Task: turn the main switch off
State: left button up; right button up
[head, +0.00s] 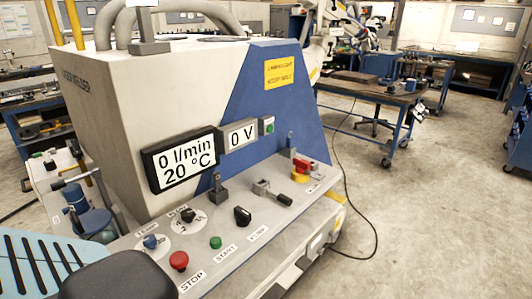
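The machine (110,100) is a large white and blue cabinet filling the left and middle of the head view. Its sloping front panel (150,275) carries the controls. A red and yellow rotary switch (302,170), which looks like the main switch, sits at the panel's far right end. Its label and exact handle angle are too small to tell. The large display (180,160) reads 0 l/min and 20 °C. The small display (238,135) reads 0 V. A green light or button (268,124) is beside it. Neither of my grippers shows.
A red STOP button (179,261), a green START button (215,242), knobs including a black one (242,215), and small levers stand along the panel. A black cable (374,225) lies on the floor at right. Workbenches (375,88) stand behind.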

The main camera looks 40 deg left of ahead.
aim_at(303, 166)
jog(key=i+u, duration=0.2)
jog(key=u, duration=0.25)
jog(key=i+u, duration=0.2)
jog(key=u, duration=0.3)
jog(key=i+u, duration=0.15)
jog(key=u, duration=0.3)
jog(key=i+u, duration=0.2)
jog(key=u, duration=0.15)
jog(key=i+l+u, duration=0.15)
jog(key=u, duration=0.25)
